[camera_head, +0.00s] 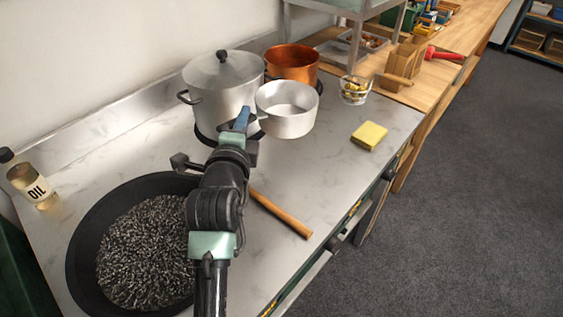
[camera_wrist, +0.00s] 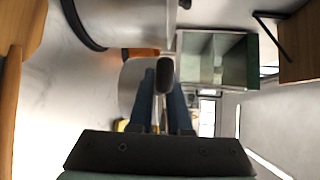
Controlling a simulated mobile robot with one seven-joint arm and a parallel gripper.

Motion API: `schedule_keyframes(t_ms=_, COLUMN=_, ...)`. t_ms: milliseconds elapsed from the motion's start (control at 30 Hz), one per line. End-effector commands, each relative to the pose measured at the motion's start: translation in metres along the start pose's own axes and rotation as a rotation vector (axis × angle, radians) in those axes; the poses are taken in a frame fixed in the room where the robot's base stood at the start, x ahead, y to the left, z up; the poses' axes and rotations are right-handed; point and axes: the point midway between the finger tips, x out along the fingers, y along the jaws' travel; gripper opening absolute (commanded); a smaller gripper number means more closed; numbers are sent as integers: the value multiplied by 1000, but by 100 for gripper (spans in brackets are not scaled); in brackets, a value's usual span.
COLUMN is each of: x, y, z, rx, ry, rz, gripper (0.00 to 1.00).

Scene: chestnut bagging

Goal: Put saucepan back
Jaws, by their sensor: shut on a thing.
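The saucepan (camera_head: 287,110) is a small, open, silver pan, upright at the back of the counter, in front of a copper pot and right of a large lidded pot. My gripper (camera_head: 243,116) is at its left side, shut on its handle. In the wrist view the dark handle end (camera_wrist: 165,72) sits between my two blue fingers, with the pale saucepan wall (camera_wrist: 128,88) behind it. The saucepan appears to be above the counter, but the gap under it is not clear. Its far side is partly hidden in the wrist view.
The lidded pot (camera_head: 218,100) stands close on the left and the copper pot (camera_head: 292,62) just behind. A glass bowl (camera_head: 355,92) and yellow sponge (camera_head: 369,135) lie right. A wide dark pan (camera_head: 82,240) fills the front left. The counter (camera_head: 330,170) is clear between saucepan and sponge.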

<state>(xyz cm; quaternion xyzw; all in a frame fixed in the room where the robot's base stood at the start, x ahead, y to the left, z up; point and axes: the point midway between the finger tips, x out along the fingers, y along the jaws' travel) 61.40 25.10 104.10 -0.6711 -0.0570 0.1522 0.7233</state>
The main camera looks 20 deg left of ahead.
Motion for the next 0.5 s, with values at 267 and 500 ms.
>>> schedule_keyframes(t_ms=267, x=6, y=45, z=-4, rx=-5, ry=4, rz=1, gripper=0)
schedule_keyframes(t_ms=500, x=9, y=71, z=-6, rx=-4, ry=3, rz=0, gripper=0)
